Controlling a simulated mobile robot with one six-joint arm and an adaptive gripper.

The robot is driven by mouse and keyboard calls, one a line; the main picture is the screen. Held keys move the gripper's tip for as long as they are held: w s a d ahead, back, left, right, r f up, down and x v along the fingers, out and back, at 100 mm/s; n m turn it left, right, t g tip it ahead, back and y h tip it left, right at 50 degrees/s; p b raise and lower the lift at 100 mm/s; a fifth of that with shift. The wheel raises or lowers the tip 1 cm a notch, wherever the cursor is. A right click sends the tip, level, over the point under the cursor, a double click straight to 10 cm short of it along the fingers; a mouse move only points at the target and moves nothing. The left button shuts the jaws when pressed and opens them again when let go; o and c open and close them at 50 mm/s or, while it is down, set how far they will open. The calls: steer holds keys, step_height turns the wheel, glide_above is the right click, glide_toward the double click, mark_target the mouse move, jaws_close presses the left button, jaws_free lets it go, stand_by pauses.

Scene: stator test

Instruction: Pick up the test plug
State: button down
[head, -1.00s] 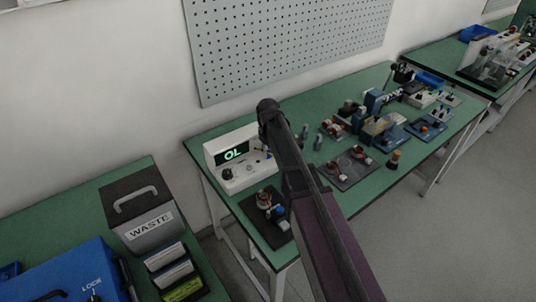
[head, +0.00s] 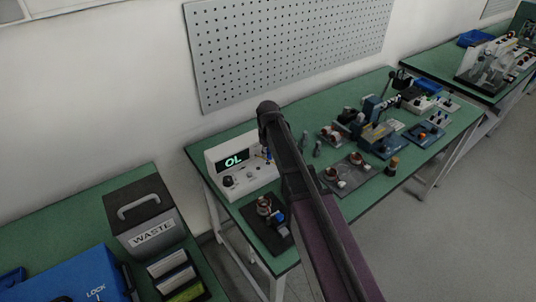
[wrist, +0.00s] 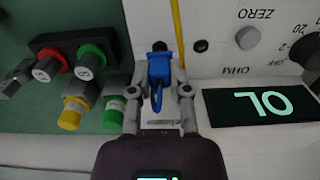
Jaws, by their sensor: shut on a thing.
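The test plug, a blue plug (wrist: 159,68) with a looped blue lead, sits between my gripper's fingers in the wrist view. My gripper (wrist: 160,78) is shut on it. Its dark tip points at the white meter face, close to a yellow lead or rod (wrist: 178,35); I cannot tell whether the tip touches the meter. The meter (head: 252,178) shows "OL" in the head view, and its display (wrist: 262,106) appears upside down in the wrist view. In the head view my arm hides most of the gripper and the plug.
Red, green and yellow capped parts (wrist: 88,60) stand left of the gripper in the wrist view. A dark stator fixture (head: 262,232) lies in front of the meter. Several fixtures fill the green bench (head: 440,150) to the right. A waste bin (head: 145,222) stands left.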

steer(key=shift+r+p, duration=0.35)
steer(key=shift+r, duration=0.3)
steer(key=s+d, duration=0.2)
steer(key=s, duration=0.5)
steer(key=s+d+r+p, duration=0.1)
steer(key=s+d, duration=0.2)
steer(key=s, duration=0.5)
steer(key=shift+s+d+r, duration=0.1)
steer(key=shift+r, duration=0.15)
steer(key=w+d, duration=0.8)
steer(key=w, duration=0.1)
steer(key=shift+w+d, duration=0.25)
steer(key=shift+d, duration=0.05)
steer(key=shift+f, duration=0.2)
